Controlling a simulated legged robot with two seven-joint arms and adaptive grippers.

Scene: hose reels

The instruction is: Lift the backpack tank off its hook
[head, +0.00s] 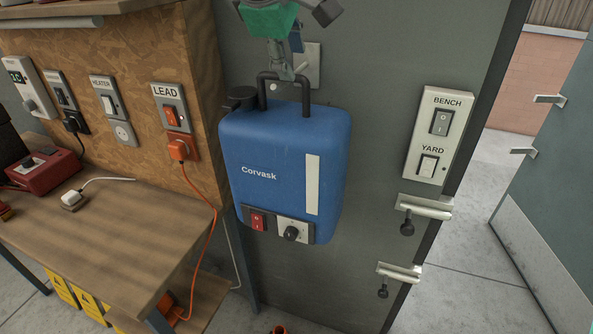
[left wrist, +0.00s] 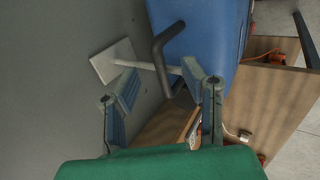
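The blue backpack tank (head: 275,165), marked Corvask, hangs upright against the grey wall panel. Its dark handle (head: 305,100) rises from the top, with a black cap beside it. A pale hook with a square wall plate (head: 313,60) is behind the handle, and the hook plate also shows in the left wrist view (left wrist: 112,62). My left gripper (head: 284,68) is over the handle's top. In the left wrist view its two fingers (left wrist: 160,82) are apart, with the handle (left wrist: 160,45) and hook rod just beyond or between the tips; contact cannot be told. My right gripper is not in view.
A wooden workbench (head: 120,225) stands left of the tank, with an orange lead (head: 208,240) hanging close by. Right of the tank are a bench and yard switch panel (head: 437,135) and two wall brackets (head: 425,207). An open doorway is farther right.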

